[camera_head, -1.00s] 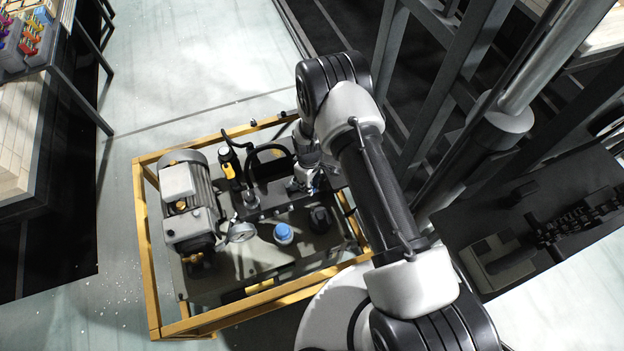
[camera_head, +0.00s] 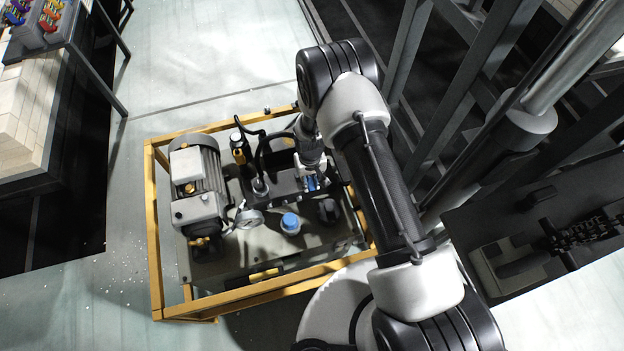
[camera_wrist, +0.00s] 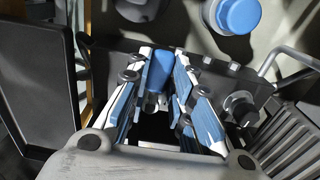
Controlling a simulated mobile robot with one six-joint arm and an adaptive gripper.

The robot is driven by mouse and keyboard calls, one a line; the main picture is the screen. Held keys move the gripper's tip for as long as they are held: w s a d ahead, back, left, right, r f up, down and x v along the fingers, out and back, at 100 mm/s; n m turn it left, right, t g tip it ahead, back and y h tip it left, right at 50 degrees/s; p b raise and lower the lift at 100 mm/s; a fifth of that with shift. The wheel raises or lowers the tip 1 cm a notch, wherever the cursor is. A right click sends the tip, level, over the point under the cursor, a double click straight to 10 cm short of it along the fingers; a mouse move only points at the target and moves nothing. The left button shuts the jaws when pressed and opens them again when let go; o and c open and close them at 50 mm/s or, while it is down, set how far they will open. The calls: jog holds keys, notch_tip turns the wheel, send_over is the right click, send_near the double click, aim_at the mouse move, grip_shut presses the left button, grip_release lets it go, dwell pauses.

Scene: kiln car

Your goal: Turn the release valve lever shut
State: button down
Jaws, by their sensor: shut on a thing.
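The release valve lever shows as a blue handle (camera_wrist: 160,70) between the fingers in the wrist view, over a dark valve block. My gripper (camera_wrist: 167,62), with blue and white fingers, is shut on the lever. In the head view my gripper (camera_head: 312,182) reaches down to the valve block on the pump unit. There the lever is hard to tell from the blue fingers. Its pivot and exact angle are hidden.
A yellow frame (camera_head: 155,240) surrounds the pump unit. A grey motor (camera_head: 195,180), a pressure gauge (camera_head: 249,218), a black-and-yellow handle (camera_head: 239,150) and a blue cap (camera_head: 290,223) stand near. Dark upright posts rise at the right. Open floor lies beyond the frame.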

aim_at(310, 183)
dwell(0.4)
jog(key=c, duration=1.4)
grip_release()
notch_tip(310, 183, up, 12)
